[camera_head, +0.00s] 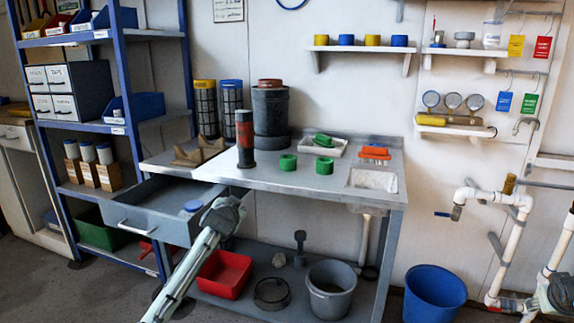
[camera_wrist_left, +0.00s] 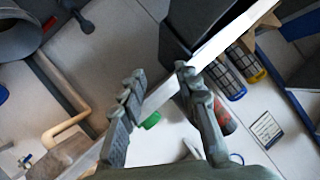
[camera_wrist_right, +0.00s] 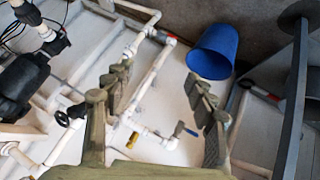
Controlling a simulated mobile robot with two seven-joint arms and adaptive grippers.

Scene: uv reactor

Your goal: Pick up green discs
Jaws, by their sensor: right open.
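Two thick green discs stand on the grey metal bench top (camera_head: 256,180): one left (camera_head: 288,162) and one nearer its front edge (camera_head: 325,166). A green piece also shows between my left fingers in the left wrist view (camera_wrist_left: 151,120), beyond them and not held. My left gripper (camera_head: 222,213) is in front of the bench, by the open drawer, left of and below the discs. Its fingers are apart and empty (camera_wrist_left: 158,85). My right gripper (camera_wrist_right: 158,85) is open and empty, far right of the bench, facing white pipes.
The drawer (camera_head: 150,212) is pulled out with a blue-topped item inside. A white tray (camera_head: 336,149) holds another green item. A blue bin (camera_head: 433,295) stands on the floor.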

